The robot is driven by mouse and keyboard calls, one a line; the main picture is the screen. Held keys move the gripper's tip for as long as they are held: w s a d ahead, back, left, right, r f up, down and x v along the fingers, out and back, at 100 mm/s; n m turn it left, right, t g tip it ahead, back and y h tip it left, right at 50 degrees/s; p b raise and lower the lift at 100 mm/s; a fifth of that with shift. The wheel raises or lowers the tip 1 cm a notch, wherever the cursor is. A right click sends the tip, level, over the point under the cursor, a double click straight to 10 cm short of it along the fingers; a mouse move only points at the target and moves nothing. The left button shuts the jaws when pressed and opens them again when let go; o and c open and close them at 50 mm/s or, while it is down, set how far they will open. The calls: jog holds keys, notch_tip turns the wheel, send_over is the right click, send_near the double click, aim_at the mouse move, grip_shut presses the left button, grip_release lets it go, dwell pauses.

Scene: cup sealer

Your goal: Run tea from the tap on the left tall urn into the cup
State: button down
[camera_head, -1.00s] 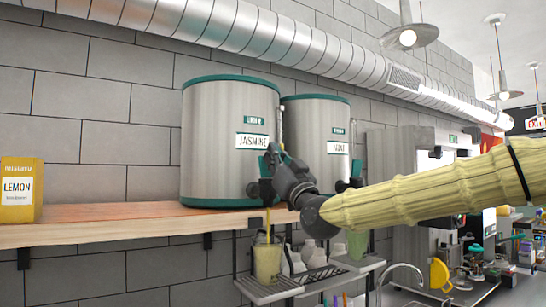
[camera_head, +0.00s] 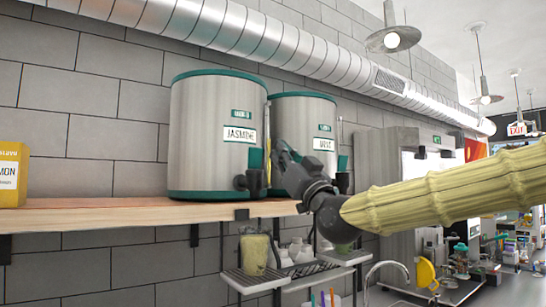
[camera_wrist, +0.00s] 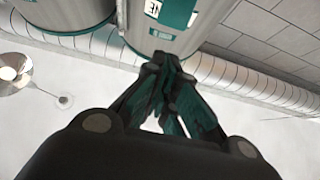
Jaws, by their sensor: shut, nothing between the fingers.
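The left tall urn (camera_head: 215,145), grey with teal rims and labelled JASMINE, stands on the wooden shelf. Its black tap (camera_head: 252,181) is low on its front right side, and no stream shows below it. The clear cup (camera_head: 256,256) stands on a rack tray below the tap, with pale yellow-green tea in it. My gripper (camera_head: 279,150) is to the right of the tap, seemingly apart from it, in front of the gap between the urns. In the wrist view my gripper (camera_wrist: 165,62) has its fingers together and empty, with an urn behind the tips.
A second urn (camera_head: 310,115) stands to the right, partly behind my gripper. The wooden shelf (camera_head: 100,212) has free room left of the urns, with a yellow lemon box (camera_head: 10,175) at its end.

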jog(key=b+v, duration=0.1)
jog(key=v, duration=0.3)
jog(key=shift+s+f+b, duration=0.15)
jog(key=shift+s+b, duration=0.15)
jog(key=shift+s, duration=0.1)
dwell(1.4)
